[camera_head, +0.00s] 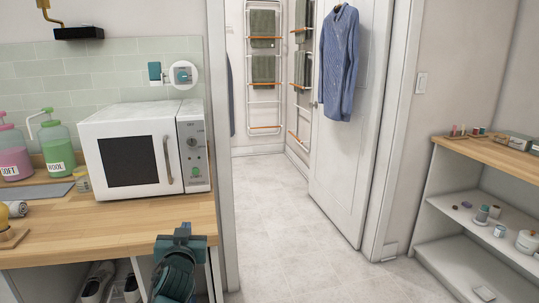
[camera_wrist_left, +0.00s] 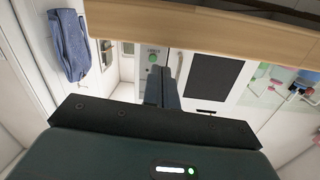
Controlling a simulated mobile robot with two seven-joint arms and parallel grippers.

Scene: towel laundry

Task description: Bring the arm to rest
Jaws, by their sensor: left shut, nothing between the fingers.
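My left gripper (camera_head: 181,234) is at the bottom of the head view, in front of the wooden counter's front edge and below the microwave. In the left wrist view its two fingers (camera_wrist_left: 162,88) are together, shut with nothing between them. That view is turned over, with the counter at the top. My right gripper is not in either view.
A white microwave (camera_head: 142,148) stands on the wooden counter (camera_head: 110,220), beside green (camera_head: 56,145) and pink bottles. Shoes (camera_head: 97,281) lie under the counter. A door with a blue shirt (camera_head: 338,65) stands open. Shelves (camera_head: 478,210) are at right. The tiled floor (camera_head: 285,240) between is clear.

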